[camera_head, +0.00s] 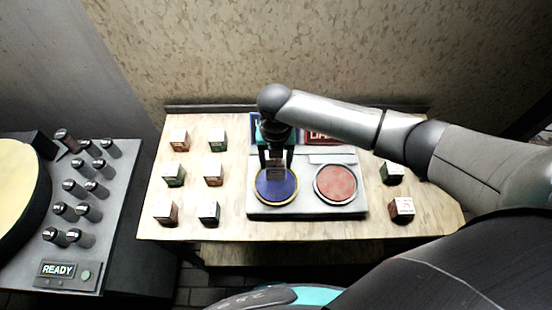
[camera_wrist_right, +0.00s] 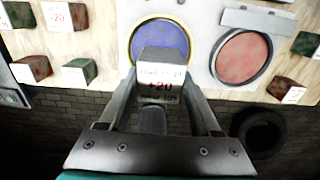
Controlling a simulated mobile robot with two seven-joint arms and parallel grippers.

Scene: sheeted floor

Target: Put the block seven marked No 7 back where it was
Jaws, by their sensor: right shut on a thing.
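My right gripper (camera_head: 275,170) is shut on a dark grey block (camera_head: 277,174) over the round blue pad (camera_head: 270,190) of a white panel. In the right wrist view the held block (camera_wrist_right: 161,65) has a white label with a red "+20" between the fingers (camera_wrist_right: 160,100). Its smaller print is too blurred to read, so I cannot tell if it is No 7. I cannot tell whether it touches the pad. My left gripper is not in view.
Several red-brown and green blocks (camera_head: 213,174) stand in rows at the left of the wooden table (camera_head: 235,235). A green block (camera_head: 391,175) and a brown one (camera_head: 401,210) stand at the right. A red pad (camera_head: 335,184) is beside the blue one. A console (camera_head: 100,215) is at far left.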

